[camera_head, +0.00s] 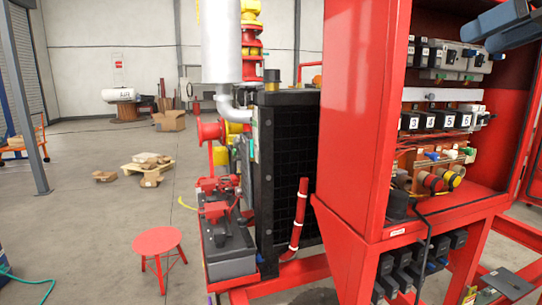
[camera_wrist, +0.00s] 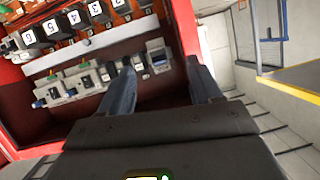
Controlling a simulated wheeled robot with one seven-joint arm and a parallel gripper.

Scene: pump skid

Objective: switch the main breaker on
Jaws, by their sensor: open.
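The open red electrical cabinet (camera_head: 355,110) stands at the right in the head view. Its upper row holds black switch units (camera_head: 420,52) and a grey block (camera_head: 452,56). This row appears turned over in the wrist view, with a larger grey and black switch unit (camera_wrist: 158,56) at its right end. I cannot tell for sure which unit is the main breaker or how its lever stands. My gripper (camera_head: 479,38) is at the cabinet's upper right in the head view. In the wrist view my gripper (camera_wrist: 160,68) is open and empty, its fingers pointing toward the row's right end.
A red stool (camera_head: 157,243) is on the floor. The wrist view shows a yellow-edged platform (camera_wrist: 295,78) outside the cabinet.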

